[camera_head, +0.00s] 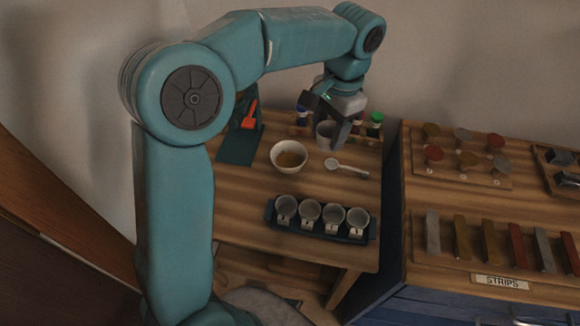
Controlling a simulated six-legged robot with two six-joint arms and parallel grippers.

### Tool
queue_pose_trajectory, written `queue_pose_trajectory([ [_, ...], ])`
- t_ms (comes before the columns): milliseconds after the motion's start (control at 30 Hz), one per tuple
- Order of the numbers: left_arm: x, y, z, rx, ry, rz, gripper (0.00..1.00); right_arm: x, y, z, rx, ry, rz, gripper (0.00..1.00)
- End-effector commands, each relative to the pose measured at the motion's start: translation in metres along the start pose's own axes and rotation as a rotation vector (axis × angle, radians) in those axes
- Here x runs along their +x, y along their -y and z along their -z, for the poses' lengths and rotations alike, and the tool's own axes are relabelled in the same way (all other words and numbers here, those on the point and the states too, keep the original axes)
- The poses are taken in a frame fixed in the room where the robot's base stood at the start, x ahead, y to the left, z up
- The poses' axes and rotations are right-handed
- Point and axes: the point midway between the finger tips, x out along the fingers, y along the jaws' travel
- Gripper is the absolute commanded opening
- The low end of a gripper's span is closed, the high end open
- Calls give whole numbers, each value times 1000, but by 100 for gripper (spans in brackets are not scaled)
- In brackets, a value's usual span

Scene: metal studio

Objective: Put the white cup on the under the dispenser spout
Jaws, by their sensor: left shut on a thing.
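My left gripper (326,118) reaches down from above at the back of the wooden table and is shut on a white cup (324,132). The gripper's fingers partly hide the cup, and I cannot tell whether its base touches the table. A dark green stand with an orange-red part (249,116) is left of the cup; I cannot tell whether it is the dispenser, and no spout is clear. My right gripper is not in view.
A white bowl (289,147) with brownish contents and a white spoon (345,167) lie in front of the cup. A dark tray (327,231) holds several small cups. Capped bottles (375,124) stand in a rack behind. A separate bench with sample strips (500,245) is at right.

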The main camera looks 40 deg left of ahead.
Motion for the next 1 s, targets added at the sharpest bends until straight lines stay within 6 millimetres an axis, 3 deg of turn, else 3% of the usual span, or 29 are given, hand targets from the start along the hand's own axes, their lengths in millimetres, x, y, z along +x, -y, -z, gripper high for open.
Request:
queue_pose_trajectory([
  [133,19,3,-1,-8,4,-1,24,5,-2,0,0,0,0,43],
  [500,124,3,11,-10,4,-2,24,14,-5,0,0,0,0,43],
  [1000,190,2,22,-6,2,-1,24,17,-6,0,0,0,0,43],
])
